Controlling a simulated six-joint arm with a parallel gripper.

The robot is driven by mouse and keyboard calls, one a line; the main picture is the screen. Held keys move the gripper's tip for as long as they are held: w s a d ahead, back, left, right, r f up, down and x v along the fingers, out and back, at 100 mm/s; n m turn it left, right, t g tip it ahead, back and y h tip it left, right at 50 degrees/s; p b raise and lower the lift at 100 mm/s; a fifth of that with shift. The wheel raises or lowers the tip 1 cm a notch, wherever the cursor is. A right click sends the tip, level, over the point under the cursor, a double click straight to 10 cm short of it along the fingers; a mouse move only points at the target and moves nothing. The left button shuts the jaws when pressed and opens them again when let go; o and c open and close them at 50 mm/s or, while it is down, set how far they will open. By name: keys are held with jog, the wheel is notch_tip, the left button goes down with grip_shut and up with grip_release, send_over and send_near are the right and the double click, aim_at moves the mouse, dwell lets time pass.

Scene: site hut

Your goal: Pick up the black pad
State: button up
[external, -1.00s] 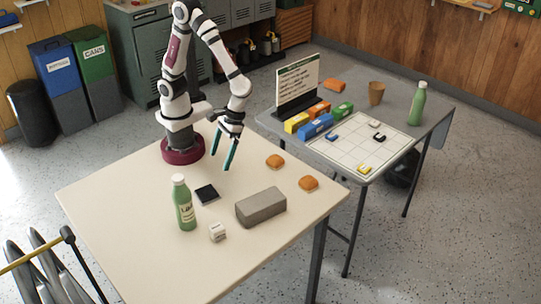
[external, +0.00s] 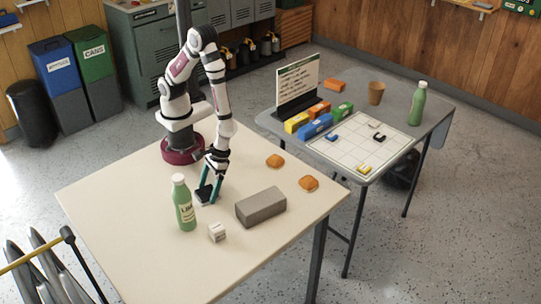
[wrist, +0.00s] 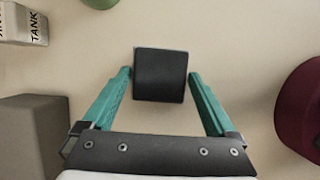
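The black pad (external: 204,194) lies on the cream table (external: 130,215), just behind and right of the green bottle. In the wrist view the pad (wrist: 160,75) is a dark square between the tips of two teal fingers. My gripper (external: 210,193) is low over the table with its fingers on either side of the pad. In the wrist view my gripper (wrist: 160,73) is open, with a small gap on the left and little or no gap on the right. The fingers partly hide the pad in the external view.
A green bottle (external: 184,205) stands close by the pad. A white labelled block (external: 217,232), a grey brick (external: 261,207) and two orange pieces (external: 275,161) (external: 308,183) are also on the table. The table's front left is clear.

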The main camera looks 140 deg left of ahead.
jog(key=c, duration=0.7)
